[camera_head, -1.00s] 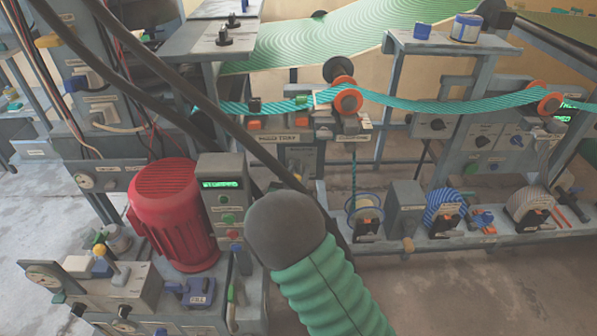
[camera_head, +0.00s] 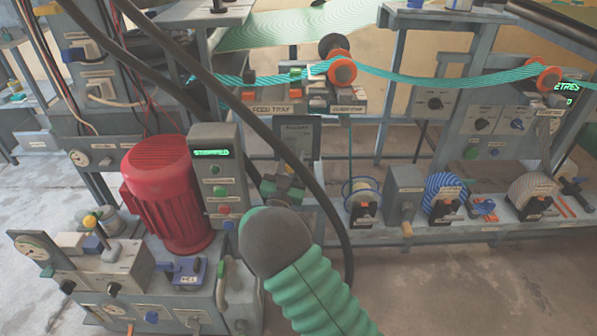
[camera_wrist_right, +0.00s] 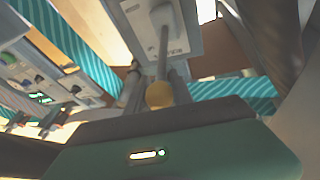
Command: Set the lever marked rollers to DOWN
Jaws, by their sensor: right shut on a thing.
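The grey panel marked ROLLERS (camera_head: 298,134) stands below the feed tray in the head view. My right gripper (camera_head: 283,188) is at the lower end of this panel, partly hidden by the dark rounded part of my arm. In the right wrist view, a grey lever (camera_wrist_right: 163,55) runs from a pale labelled panel (camera_wrist_right: 185,30) to a yellow knob (camera_wrist_right: 159,95). The knob is at the dark edge of my right gripper (camera_wrist_right: 158,112), which is shut on the lever end. The fingertips' hold is partly hidden. I cannot tell the lever's setting. My left gripper is out of view.
A red motor (camera_head: 168,190) and a control box (camera_head: 213,178) with a green display reading STOPPED stand left of my arm. Thick black hoses (camera_head: 255,125) cross nearby. A low shelf with spools (camera_head: 362,192) is at right. Floor is clear at lower right.

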